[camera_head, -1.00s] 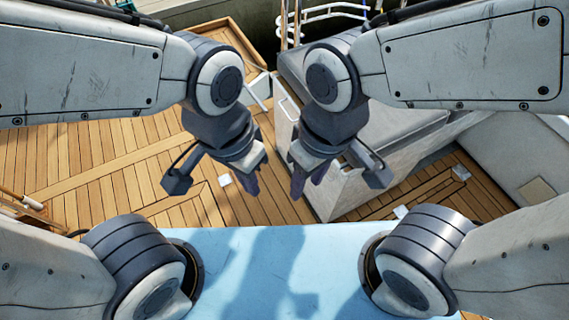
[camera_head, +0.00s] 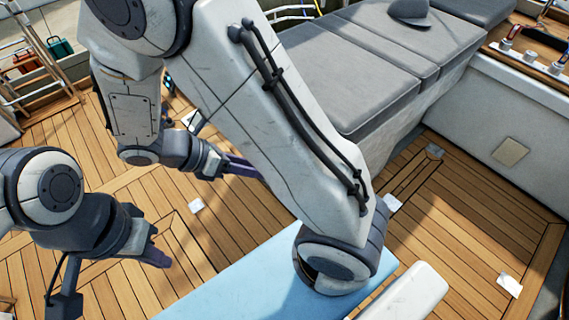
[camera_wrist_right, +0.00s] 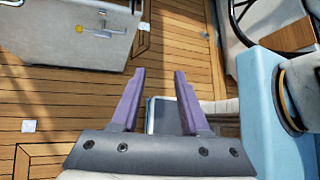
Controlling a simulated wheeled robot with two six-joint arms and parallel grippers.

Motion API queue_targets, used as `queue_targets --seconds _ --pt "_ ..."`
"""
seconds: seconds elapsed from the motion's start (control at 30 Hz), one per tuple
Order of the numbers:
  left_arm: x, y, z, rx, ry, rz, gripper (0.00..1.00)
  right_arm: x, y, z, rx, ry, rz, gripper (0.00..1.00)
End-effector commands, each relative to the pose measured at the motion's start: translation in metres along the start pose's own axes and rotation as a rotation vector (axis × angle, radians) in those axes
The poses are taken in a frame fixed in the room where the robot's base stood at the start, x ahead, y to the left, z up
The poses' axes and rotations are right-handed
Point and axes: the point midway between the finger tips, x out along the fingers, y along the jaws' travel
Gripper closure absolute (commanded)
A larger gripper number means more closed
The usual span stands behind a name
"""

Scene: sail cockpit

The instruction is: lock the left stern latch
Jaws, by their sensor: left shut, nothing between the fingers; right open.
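In the right wrist view a small metal latch with a round yellow part (camera_wrist_right: 97,31) is on a pale locker face at the upper left; I cannot tell whether it is the left stern latch or whether it is locked. No latch can be made out in the head view. My left gripper (camera_head: 160,257) is shut and empty above the deck at the lower left. My right gripper (camera_head: 243,168) is open and empty, left of the bench; its two purple fingers (camera_wrist_right: 155,100) stand apart in the right wrist view, below and right of the latch, not touching it.
A grey cushioned bench (camera_head: 345,70) with a dark cap (camera_head: 410,12) fills the upper middle. Teak deck (camera_head: 455,235) is open at right and at left. Small white plates (camera_head: 510,285) lie on it. A red case (camera_head: 25,63) and a teal case (camera_head: 60,48) are at the upper left.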

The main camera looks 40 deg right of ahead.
Motion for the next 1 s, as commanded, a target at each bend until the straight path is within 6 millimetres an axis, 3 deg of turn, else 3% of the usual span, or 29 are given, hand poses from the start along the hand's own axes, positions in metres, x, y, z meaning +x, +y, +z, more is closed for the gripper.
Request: queue_targets --seconds 0.03,0.1,0.3,0.4,0.5,0.67,1.0 --pt "0.037 -0.003 0.002 0.000 0.000 0.000 1.00 0.042 0.026 -0.020 -0.125 -0.096 -0.040 0.55" --pt "0.061 -0.004 0.003 0.000 0.000 0.000 1.00 0.077 0.055 -0.027 -0.311 -0.224 -0.090 0.55" --pt "0.122 -0.009 0.006 0.000 0.000 0.000 1.00 0.171 0.129 -0.056 -0.811 -0.524 -0.266 0.55" --pt "0.141 -0.010 0.007 0.000 0.000 0.000 1.00 0.206 0.154 -0.070 -0.998 -0.624 -0.345 0.55" --pt "0.153 -0.011 0.008 0.000 0.000 0.000 1.00 0.229 0.170 -0.081 -1.125 -0.691 -0.402 0.55" --pt "0.159 -0.011 0.008 0.000 0.001 0.000 1.00 0.245 0.181 -0.085 -1.216 -0.737 -0.443 0.55" --pt "0.169 -0.012 0.009 0.000 0.001 0.000 1.00 0.282 0.184 -0.048 -1.221 -0.735 -0.447 0.55"
